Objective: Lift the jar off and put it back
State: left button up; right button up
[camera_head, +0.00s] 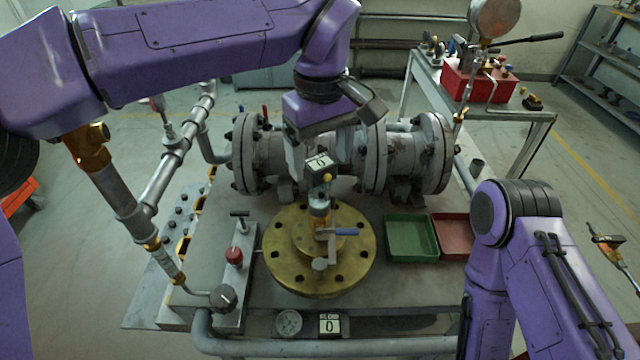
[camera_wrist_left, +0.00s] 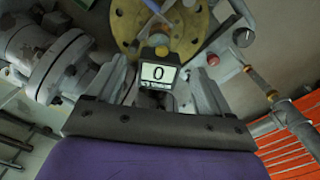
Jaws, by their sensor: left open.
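I cannot pick out a clear jar in either view. A small dark box with a white face reading "0" (camera_head: 319,163) stands above the brass flange (camera_head: 285,268), over a brass fitting (camera_head: 320,205) with a yellow knob. My left gripper (camera_head: 322,160) points down from above and is open, with its fingers on either side of this box. The left wrist view shows the box face (camera_wrist_left: 158,73) between the two open fingers, with visible gaps beside it. The brass flange (camera_wrist_left: 185,42) lies beyond. My right arm shows at the lower right, but its gripper is out of view.
Grey flanged pipework (camera_head: 250,155) lies behind the brass flange. A green tray (camera_head: 410,255) and a red tray (camera_head: 452,238) sit to its right. A plate with a red knob (camera_head: 234,257) stands to its left. A side bench (camera_head: 505,115) holds a red bin (camera_head: 470,85).

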pick_arm(q)
jog(key=f, duration=0.2)
jog(key=w+f, duration=0.1)
jog(key=f, duration=0.1)
jog(key=shift+a+f, duration=0.15)
jog(key=shift+f, duration=0.2)
jog(key=shift+s+r, duration=0.1)
jog(key=shift+s, duration=0.1)
jog(key=shift+c, duration=1.2)
jog(key=c, duration=1.1)
jog(key=shift+w+r, duration=0.15)
jog(key=shift+r, duration=1.25)
jog(key=s+d+r+p, duration=0.2)
jog(key=s+d+r, duration=0.1)
jog(key=s+r, duration=0.3)
jog(key=s+d+r+p, duration=0.3)
jog(key=s+r, duration=0.3)
jog(key=r, duration=0.2)
jog(key=shift+s+r, duration=0.35)
jog(key=shift+s, duration=0.05)
pick_arm(e)
jog(key=shift+w+r, duration=0.15)
jog(key=shift+r, duration=1.1)
jog(key=shift+w+r, duration=0.15)
jog(key=shift+r, duration=1.1)
pick_arm(q)
jog(key=shift+d, duration=0.1)
